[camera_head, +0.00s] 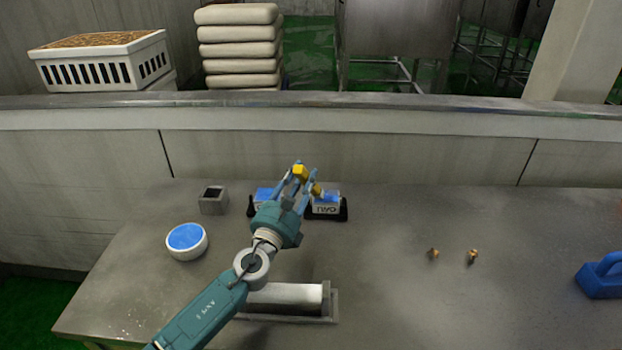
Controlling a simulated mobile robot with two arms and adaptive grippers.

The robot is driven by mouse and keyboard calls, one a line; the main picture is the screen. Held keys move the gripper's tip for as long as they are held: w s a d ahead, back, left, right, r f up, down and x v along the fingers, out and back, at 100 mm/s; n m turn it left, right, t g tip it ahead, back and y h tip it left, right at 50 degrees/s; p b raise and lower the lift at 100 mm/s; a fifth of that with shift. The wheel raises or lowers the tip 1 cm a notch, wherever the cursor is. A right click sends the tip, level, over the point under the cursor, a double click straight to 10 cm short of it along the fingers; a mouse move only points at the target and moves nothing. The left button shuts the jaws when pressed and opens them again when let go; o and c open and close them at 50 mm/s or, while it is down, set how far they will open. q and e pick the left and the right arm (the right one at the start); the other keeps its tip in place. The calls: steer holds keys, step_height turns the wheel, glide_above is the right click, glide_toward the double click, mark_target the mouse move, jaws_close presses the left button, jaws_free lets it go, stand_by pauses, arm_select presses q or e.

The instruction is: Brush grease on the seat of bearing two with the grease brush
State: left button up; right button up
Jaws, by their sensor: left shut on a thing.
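My left gripper (304,179) is shut on a small yellow thing, which looks like the grease brush (299,170). A yellow-brown end of it shows at the right of the fingers, over the blue bearing blocks. The right block (326,208) has a white label that seems to read TWO upside down and stands on a dark base. The left block (263,194) is partly hidden behind my gripper. The seat of bearing two is partly covered by the fingers and brush; I cannot tell whether the brush touches it. My right gripper is not in view.
A round white tub with a blue top (187,238) and a grey block with a dark opening (213,203) stand at left. A metal roller (285,293) lies in a tray in front. Two small bolts (472,256) and a blue object (601,279) are at right. Bare table lies between.

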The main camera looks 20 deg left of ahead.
arm_select(q)
steer(key=shift+a+f, duration=0.1)
steer(key=shift+a, duration=0.3)
steer(key=shift+w+d, duration=1.05)
steer(key=shift+d, duration=0.05)
steer(key=a, duration=0.2)
steer(key=shift+s+a+b, duration=0.3)
steer(key=shift+s+b, duration=0.1)
step_height(320, 180, up, 6)
steer(key=p, duration=0.5)
steer(key=shift+p, duration=0.4)
